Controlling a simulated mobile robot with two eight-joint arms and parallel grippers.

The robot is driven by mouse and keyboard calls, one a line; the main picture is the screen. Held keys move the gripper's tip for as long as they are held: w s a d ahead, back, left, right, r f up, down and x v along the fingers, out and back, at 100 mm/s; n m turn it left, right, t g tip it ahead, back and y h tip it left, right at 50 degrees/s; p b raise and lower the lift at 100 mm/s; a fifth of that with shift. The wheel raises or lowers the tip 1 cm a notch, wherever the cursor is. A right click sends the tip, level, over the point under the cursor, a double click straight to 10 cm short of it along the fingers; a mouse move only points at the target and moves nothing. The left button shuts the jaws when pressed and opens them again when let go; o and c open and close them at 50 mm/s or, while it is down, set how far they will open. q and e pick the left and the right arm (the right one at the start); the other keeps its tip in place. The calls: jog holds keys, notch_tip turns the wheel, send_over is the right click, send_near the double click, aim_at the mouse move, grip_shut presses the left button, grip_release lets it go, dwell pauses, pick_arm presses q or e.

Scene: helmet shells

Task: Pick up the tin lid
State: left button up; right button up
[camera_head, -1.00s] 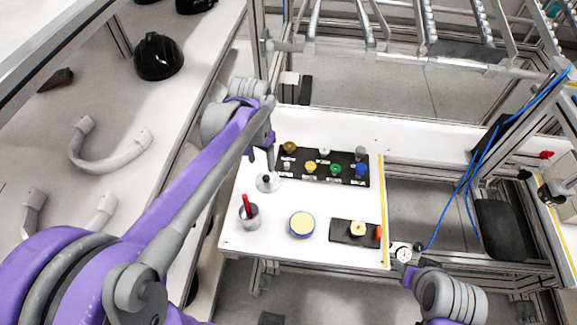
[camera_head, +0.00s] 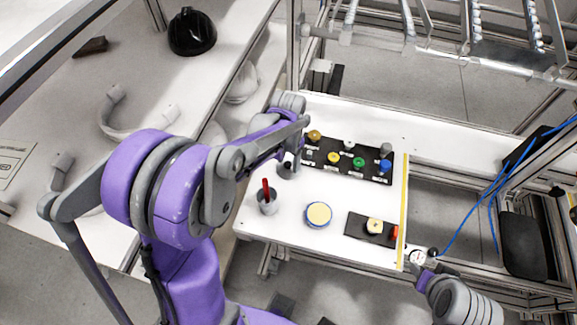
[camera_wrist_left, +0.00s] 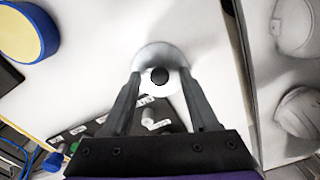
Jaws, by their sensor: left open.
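The tin lid (camera_wrist_left: 160,56), a pale round disc with a black knob, lies on the white table in the left wrist view. In the head view the lid (camera_head: 285,172) is partly hidden by my left gripper. My left gripper (camera_wrist_left: 160,78) is open. In the left wrist view its two fingers stand on either side of the knob; contact is not visible. The left gripper also shows in the head view (camera_head: 296,160), low over the lid. My right gripper (camera_head: 428,264) is at the table's front right corner, too small to read.
A grey cup (camera_head: 267,205) with a red stick stands close in front of the lid. A round tin with a yellow top (camera_head: 319,214) is to its right. A black board (camera_head: 371,174) with several coloured caps lies behind. A small black tray (camera_head: 358,228) is at the right.

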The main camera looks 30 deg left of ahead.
pick_arm(q)
jog(key=shift+f, duration=0.25)
grip_shut()
jog(key=shift+r, duration=0.15)
